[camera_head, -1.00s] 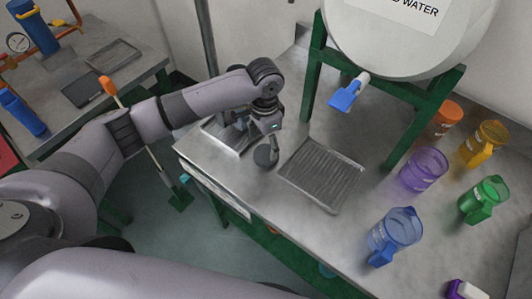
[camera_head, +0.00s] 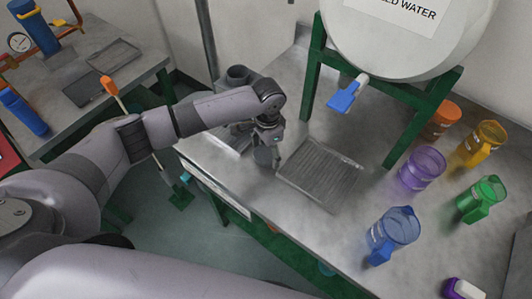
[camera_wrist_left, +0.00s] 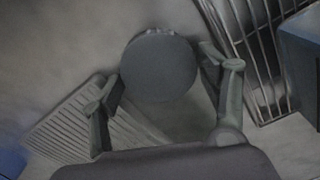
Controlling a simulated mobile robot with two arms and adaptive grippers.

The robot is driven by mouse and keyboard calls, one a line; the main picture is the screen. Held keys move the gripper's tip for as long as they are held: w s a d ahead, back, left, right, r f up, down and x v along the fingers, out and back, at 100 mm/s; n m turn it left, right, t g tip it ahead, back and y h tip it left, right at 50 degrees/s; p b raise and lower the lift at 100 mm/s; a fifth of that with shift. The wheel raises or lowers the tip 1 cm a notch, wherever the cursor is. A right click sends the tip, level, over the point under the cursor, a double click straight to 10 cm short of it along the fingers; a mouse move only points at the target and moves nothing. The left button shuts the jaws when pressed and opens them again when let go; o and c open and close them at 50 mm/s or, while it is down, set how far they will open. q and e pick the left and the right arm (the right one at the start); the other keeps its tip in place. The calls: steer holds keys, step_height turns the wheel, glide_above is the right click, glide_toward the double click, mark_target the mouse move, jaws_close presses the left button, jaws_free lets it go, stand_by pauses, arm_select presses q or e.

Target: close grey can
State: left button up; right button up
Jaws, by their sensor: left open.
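My left gripper (camera_head: 267,150) is low over the steel table, pointing down, left of the ribbed tray. In the left wrist view its two fingers (camera_wrist_left: 160,75) are spread, one on each side of a round grey disc (camera_wrist_left: 158,68), which looks like a lid. I cannot tell whether the fingers touch it. The grey disc also shows in the head view (camera_head: 262,157), partly covered by the gripper. A grey cylinder with an open top, which looks like the can (camera_head: 237,75), stands behind my left forearm; its lower part is hidden. My right gripper is out of view.
A ribbed metal tray (camera_head: 321,174) lies just right of the gripper. A green stand (camera_head: 425,122) holds a large water tank with a blue tap (camera_head: 347,94). Blue (camera_head: 394,232), purple (camera_head: 421,169), green and orange jugs stand at the right. The table's front edge is close.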

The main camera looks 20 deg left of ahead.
mark_target(268, 153)
arm_select(q)
steer(key=shift+c, duration=0.4)
steer(key=c, duration=0.6)
step_height(268, 153, up, 20)
steer(key=b, duration=0.1)
steer(key=shift+b, duration=0.3)
